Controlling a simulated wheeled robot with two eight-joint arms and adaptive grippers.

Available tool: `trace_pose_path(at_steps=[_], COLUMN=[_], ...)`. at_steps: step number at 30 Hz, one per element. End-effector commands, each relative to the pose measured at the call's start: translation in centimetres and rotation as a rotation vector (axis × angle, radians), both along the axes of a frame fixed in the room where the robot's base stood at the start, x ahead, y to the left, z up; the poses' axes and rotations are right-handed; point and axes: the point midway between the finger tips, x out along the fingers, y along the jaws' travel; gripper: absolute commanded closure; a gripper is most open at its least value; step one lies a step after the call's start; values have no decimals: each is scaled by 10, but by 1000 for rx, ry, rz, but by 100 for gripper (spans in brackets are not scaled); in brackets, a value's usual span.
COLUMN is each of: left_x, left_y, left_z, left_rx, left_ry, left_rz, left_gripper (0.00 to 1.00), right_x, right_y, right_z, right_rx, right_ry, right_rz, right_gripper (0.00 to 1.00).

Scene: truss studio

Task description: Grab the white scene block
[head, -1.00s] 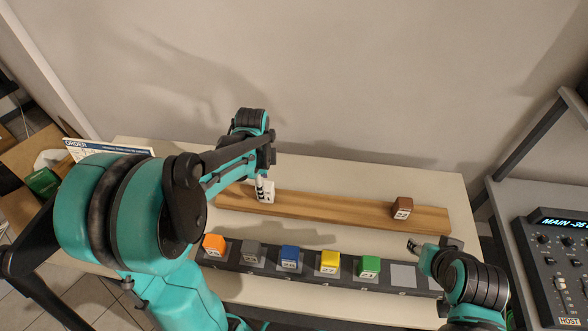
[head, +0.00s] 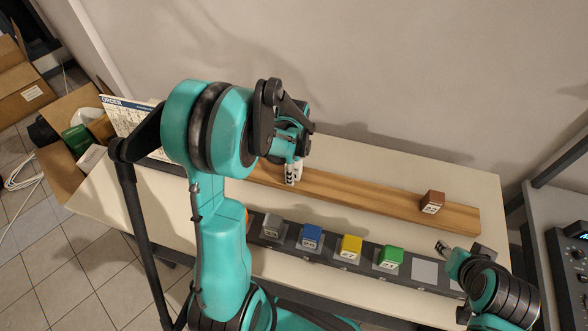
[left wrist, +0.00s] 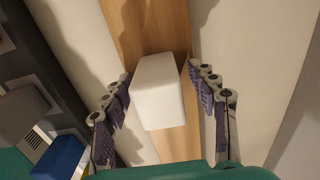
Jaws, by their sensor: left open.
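The white scene block (left wrist: 160,90) lies on the wooden plank in the left wrist view, between the spread fingers of my left gripper (left wrist: 164,103). Gaps show on both sides, so the fingers do not grip it. In the head view my left gripper (head: 292,174) points down at the plank, and its arm and fingers largely hide the block. My right gripper (head: 443,248) is low at the right, by the right end of the dark rack; its jaws are too small to judge.
The wooden plank (head: 370,197) bears a brown block (head: 432,202) near its right end. The dark rack (head: 338,263) in front holds grey (head: 272,224), blue (head: 312,237), yellow (head: 349,246) and green (head: 391,257) blocks. An order board (head: 128,115) stands at the left. The plank between the white and brown blocks is clear.

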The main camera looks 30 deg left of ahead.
Motion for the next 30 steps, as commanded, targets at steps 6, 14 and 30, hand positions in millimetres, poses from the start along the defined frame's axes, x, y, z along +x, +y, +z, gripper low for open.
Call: trace_pose_path(at_steps=[6, 14, 30], left_x=[0, 0, 2], left_y=[0, 0, -14], left_z=[0, 1, 52], left_rx=[0, 0, 0], left_ry=[0, 0, 0], left_rz=[0, 0, -5], left_gripper=[78, 97, 97], right_x=[0, 0, 0], right_y=[0, 0, 0], right_z=[0, 0, 19], right_rx=[0, 0, 0], right_ry=[0, 0, 0], right_rz=[0, 0, 0], right_gripper=[60, 60, 60])
